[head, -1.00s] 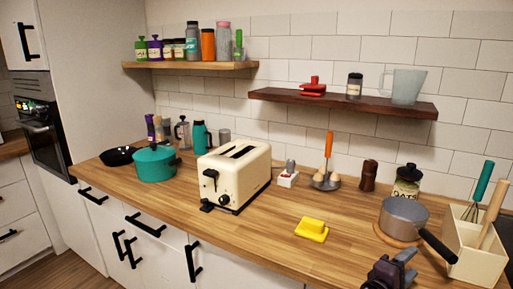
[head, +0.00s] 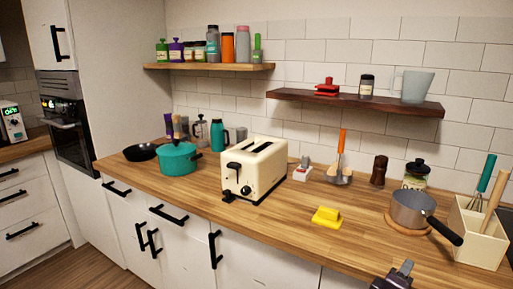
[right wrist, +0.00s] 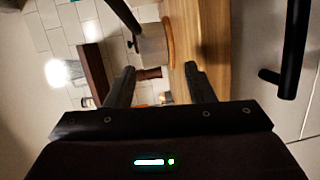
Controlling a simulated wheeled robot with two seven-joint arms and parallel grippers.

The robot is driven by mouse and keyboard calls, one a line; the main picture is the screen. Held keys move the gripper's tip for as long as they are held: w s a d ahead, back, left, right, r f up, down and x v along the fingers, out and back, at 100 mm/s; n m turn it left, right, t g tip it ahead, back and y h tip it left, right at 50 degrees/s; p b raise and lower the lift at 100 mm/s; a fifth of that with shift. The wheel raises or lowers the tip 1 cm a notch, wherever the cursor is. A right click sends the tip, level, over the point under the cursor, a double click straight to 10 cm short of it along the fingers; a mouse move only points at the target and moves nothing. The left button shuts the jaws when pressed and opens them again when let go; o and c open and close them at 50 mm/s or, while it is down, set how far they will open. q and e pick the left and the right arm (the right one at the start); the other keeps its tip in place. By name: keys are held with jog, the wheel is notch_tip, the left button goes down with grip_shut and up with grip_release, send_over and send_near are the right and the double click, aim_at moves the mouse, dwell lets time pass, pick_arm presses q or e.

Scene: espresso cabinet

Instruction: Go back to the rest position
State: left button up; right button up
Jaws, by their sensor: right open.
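My right gripper (head: 398,274) shows at the bottom edge of the head view, in front of the counter's front edge. In the right wrist view its two fingers (right wrist: 162,85) stand apart with nothing between them. Beyond them that view shows the wooden counter edge, the pot and a dark cabinet handle, turned on their side. My left gripper is in neither view.
Black handles (right wrist: 292,60) stick out from the cabinet fronts. The counter front beside the butter dish is clear.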

jog(key=s+a+f+m+g+y, duration=0.2)
jog(key=s+a+f+m+y, duration=0.1)
jog(key=s+a+f+y, duration=0.55)
jog(key=s+a+f+m+g+y, duration=0.1)
jog(key=s+a+m+g+y, duration=0.2)
jog(key=s, duration=0.4)
jog(key=s+a+f+g+y, duration=0.1)
jog(key=s+a+f+g, duration=0.2)
jog(key=s, duration=0.4)
notch_tip(320, 180, down, 29)
jog(key=s+a+g, duration=0.1)
jog(key=s+g, duration=0.1)
jog(key=s, duration=0.1)
jog(key=s+d+f, duration=0.1)
jog(key=s+f, duration=0.8)
jog(key=s+d+f, duration=0.2)
jog(key=s+f, duration=0.7)
jog(key=s, duration=0.1)
jog(key=shift+d+g, duration=0.3)
jog(key=shift+g, duration=0.1)
